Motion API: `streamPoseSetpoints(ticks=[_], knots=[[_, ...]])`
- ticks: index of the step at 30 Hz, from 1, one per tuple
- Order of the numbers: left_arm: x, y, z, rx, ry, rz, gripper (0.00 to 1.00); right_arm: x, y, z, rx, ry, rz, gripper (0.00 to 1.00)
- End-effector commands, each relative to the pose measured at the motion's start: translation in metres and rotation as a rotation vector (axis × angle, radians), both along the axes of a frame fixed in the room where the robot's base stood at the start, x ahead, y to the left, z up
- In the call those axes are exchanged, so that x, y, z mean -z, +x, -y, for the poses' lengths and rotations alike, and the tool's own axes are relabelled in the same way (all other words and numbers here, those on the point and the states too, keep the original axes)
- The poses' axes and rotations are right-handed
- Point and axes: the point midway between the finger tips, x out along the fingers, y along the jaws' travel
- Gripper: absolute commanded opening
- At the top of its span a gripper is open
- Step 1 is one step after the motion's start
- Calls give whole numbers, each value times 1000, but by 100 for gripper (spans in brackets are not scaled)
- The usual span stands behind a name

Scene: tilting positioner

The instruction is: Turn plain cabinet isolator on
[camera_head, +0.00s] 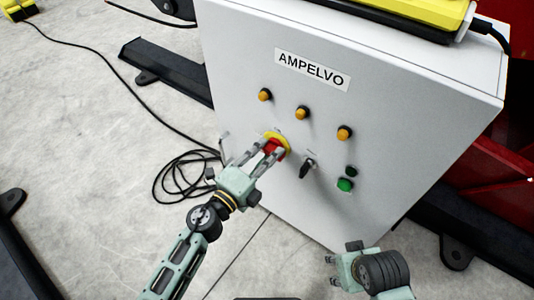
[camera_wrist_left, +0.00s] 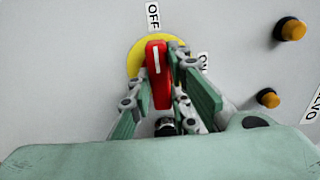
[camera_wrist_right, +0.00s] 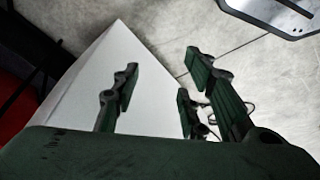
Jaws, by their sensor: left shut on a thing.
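The white cabinet (camera_head: 232,70) labelled AMPELVO (camera_head: 312,70) carries the isolator, a red handle (camera_wrist_left: 158,75) on a round yellow plate (camera_wrist_left: 135,58). The handle also shows in the head view (camera_head: 273,147). In the left wrist view its white stripe points up toward the OFF label (camera_wrist_left: 153,15); the ON label (camera_wrist_left: 203,62) is to the right, partly hidden by a finger. My left gripper (camera_head: 267,152) is shut on the red handle, with fingers on both sides of it. My right gripper (camera_head: 334,273) is open and empty, low in front of the cabinet.
Orange lamps (camera_head: 302,113), a black selector switch (camera_head: 307,168) and a green button (camera_head: 345,185) sit on the same panel. A black cable (camera_head: 180,178) lies coiled on the floor left of the cabinet. Dark floor beams (camera_head: 165,70) flank it.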

Motion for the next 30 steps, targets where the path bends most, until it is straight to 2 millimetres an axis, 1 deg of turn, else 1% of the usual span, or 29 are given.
streamPoseSetpoints(ticks=[9,14,20,26,28,30], knots=[[1,0,0,0,6,3,0,0,0,0,0,1,0,40],[1,0,0,1,39,27,0,0,0,0,0,1,-1,40],[2,0,0,1,133,95,0,-7,0,-1,0,2,6,40],[2,0,0,2,274,198,0,-18,-4,0,1,3,6,40],[2,0,0,2,328,237,0,-24,-5,0,2,2,10,40],[2,0,0,2,384,277,0,-33,-7,1,0,1,15,40]])
